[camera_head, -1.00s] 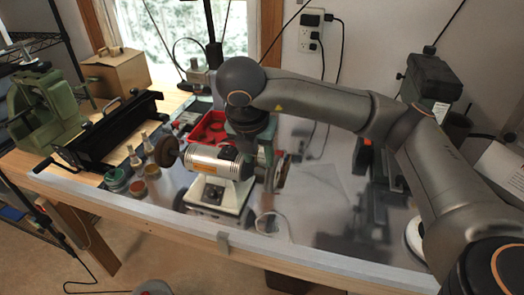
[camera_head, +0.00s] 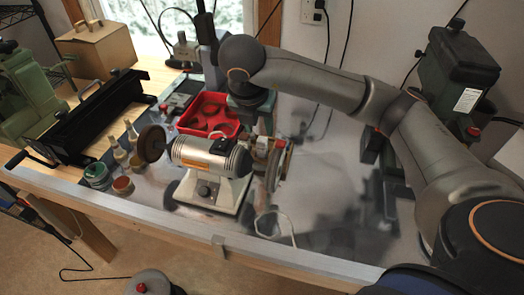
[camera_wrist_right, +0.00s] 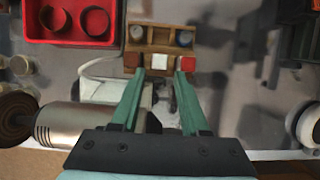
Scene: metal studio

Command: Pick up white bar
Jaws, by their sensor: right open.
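The white bar (camera_wrist_right: 159,62) shows in the right wrist view as a small pale square end. It sits in a brown wooden holder (camera_wrist_right: 160,46) between two red bars. My right gripper (camera_wrist_right: 159,74) is open, with its two green fingers pointing toward the holder. The fingertips lie on either side of the white bar in the picture; I cannot tell how far above it they are. Nothing is held. In the head view my right gripper (camera_head: 262,128) is above the holder, behind the bench grinder, and partly hidden. My left gripper is not in view.
A bench grinder (camera_head: 212,158) stands close to the left of my right gripper. A red tray (camera_head: 208,113) is behind it. Small jars (camera_head: 122,185) and a black metal tool (camera_head: 90,115) are farther left. Green machines (camera_head: 455,80) stand at the right.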

